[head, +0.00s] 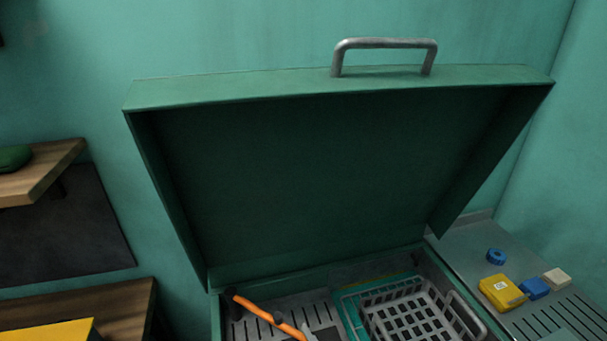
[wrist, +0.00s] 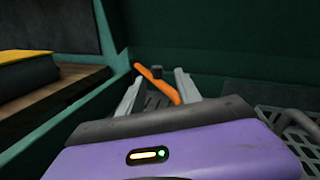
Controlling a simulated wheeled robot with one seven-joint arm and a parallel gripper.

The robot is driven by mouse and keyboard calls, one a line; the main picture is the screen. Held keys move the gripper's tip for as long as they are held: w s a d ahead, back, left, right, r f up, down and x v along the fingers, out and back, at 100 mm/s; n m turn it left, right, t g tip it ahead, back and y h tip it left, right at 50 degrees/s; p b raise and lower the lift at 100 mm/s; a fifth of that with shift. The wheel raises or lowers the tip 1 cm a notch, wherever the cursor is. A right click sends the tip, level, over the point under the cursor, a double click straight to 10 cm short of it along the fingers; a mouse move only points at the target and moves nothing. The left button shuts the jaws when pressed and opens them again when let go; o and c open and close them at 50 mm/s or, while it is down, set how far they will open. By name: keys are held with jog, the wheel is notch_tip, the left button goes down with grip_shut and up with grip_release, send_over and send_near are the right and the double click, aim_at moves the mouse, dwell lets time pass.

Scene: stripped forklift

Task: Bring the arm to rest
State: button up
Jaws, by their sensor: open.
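My gripper (wrist: 157,95) shows in the wrist view, with its two grey fingers apart and nothing between them that I can see held. It points into the green box, toward an orange-handled tool (wrist: 158,84) lying beyond the fingertips. In the head view the same orange-handled tool (head: 262,312) lies on the slotted floor of the box at the left. A grey piece at the bottom edge there may be a fingertip of mine; the rest of my arm is out of that view.
The box's green lid (head: 310,160) stands open with a metal handle (head: 385,43). A grey basket (head: 415,312) sits inside at the right. Blue, yellow and white small items, including a yellow block (head: 501,291), lie on the right-hand counter. Wooden shelves (head: 45,170) stand at the left.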

jog(key=shift+w+d+r+n, duration=0.2)
jog(key=shift+r+n, duration=0.2)
jog(key=shift+n, duration=0.15)
jog(key=shift+w+d+r+n, duration=0.15)
jog(key=shift+r+n, duration=0.2)
jog(key=shift+n, duration=0.2)
jog(key=s+d+r+n+t+h, duration=0.2)
jog(key=s+d+n+h, duration=0.4)
jog(key=s+d+n, duration=0.85)
jog(key=s+d+r+n+g+h, duration=0.1)
jog(key=s+d+n, duration=0.2)
jog(key=s, duration=0.6)
jog(key=s+d+r+n+g+h, duration=0.1)
jog(key=s+d+n+h, duration=0.1)
jog(key=s+n, duration=0.5)
jog(key=s+d, duration=0.1)
jog(key=s, duration=0.2)
jog(key=shift+r+g, duration=0.35)
jog(key=shift+g, duration=0.05)
jog(key=shift+n, duration=0.25)
